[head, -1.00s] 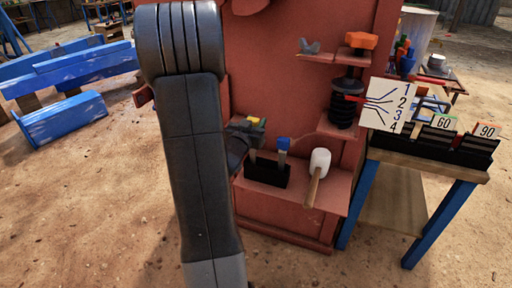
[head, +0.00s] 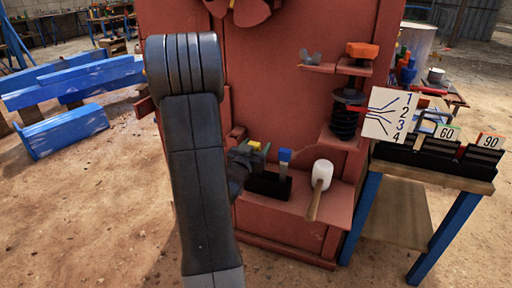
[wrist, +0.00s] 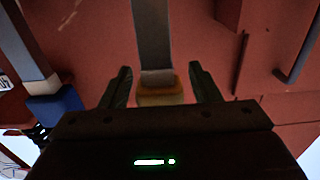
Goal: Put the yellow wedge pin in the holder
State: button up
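The yellow wedge pin has a yellow head (head: 254,145) and a grey shaft. In the wrist view its head (wrist: 160,95) lies between my fingertips, with a narrow gap on each side. Its shaft runs to the top edge there. My gripper (head: 242,160) is open around the head; it also shows in the wrist view (wrist: 160,84). The black holder (head: 268,186) stands on the red ledge just below and right of my gripper. My gripper hides the lower shaft, so I cannot tell how it sits in the holder. A blue-headed pin (head: 285,156) stands upright in the holder.
A white-headed mallet (head: 321,175) leans on the ledge right of the holder. The blue pin's head (wrist: 66,103) is close beside my gripper. The red crusher body (head: 290,110) rises behind. A side table with numbered racks (head: 440,155) stands at right.

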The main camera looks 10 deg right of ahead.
jog(key=shift+r, duration=0.1)
jog(key=shift+s+r, duration=0.1)
jog(key=shift+r, duration=0.05)
jog(key=p+v, duration=0.1)
jog(key=v, duration=1.1)
